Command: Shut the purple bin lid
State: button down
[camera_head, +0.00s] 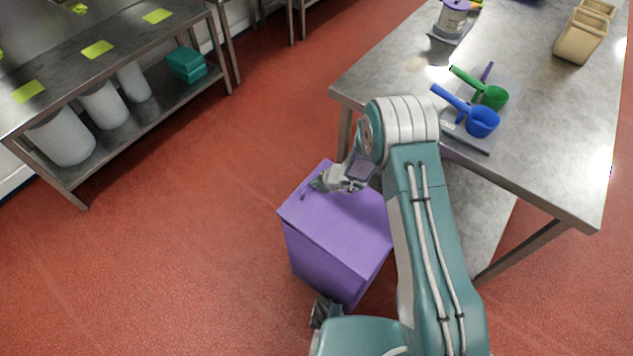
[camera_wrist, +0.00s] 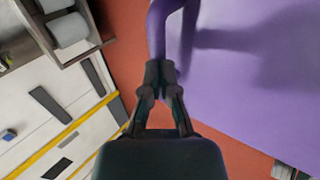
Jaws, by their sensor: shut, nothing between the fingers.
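The purple bin (camera_head: 325,262) stands on the red floor beside the steel table. Its lid (camera_head: 345,222) looks flat across the top in the head view; I cannot tell whether a small gap is left at the rim. The lid's broad purple face (camera_wrist: 255,75) fills the right of the wrist view. A curved purple handle (camera_wrist: 156,28) stands out from it there. My gripper (camera_head: 309,188) is over the lid's far left edge. In the wrist view my gripper (camera_wrist: 160,73) is shut and empty, its fingertips close against or just in front of the handle's lower end; contact is unclear.
A steel bench (camera_head: 60,75) with white tubs (camera_head: 65,138) stands at left. The red floor between is clear.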

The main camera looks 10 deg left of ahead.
aim_at(314, 192)
jog(key=f, duration=0.1)
jog(key=a+f, duration=0.1)
jog(key=f, duration=0.1)
jog(key=shift+w+f, duration=0.15)
jog(key=shift+f, duration=0.05)
jog(key=shift+d+f, duration=0.15)
jog(key=shift+d, duration=0.15)
jog(key=shift+a, duration=0.1)
jog(key=s+d+r+n, duration=0.45)
jog(key=r+n, duration=0.25)
jog(key=r, duration=0.6)
jog(key=s+d+r+n, duration=0.3)
jog(key=d+r+n, duration=0.3)
jog(key=r, duration=0.6)
jog(key=s+d+r+n, duration=0.4)
jog(key=r+n, duration=0.4)
jog(key=r, duration=0.5)
jog(key=s+d+r+n+t+h, duration=0.1)
jog(key=s+d+r+n+h, duration=0.2)
jog(key=s+d+n, duration=0.5)
jog(key=s+d+r+n+t+h, duration=0.1)
jog(key=s+d+r+n+h, duration=0.3)
jog(key=s+n, duration=0.5)
jog(key=d+r+n, duration=0.2)
jog(key=d, duration=0.1)
jog(key=shift+d+r+t, duration=0.3)
jog(key=shift+d, duration=0.05)
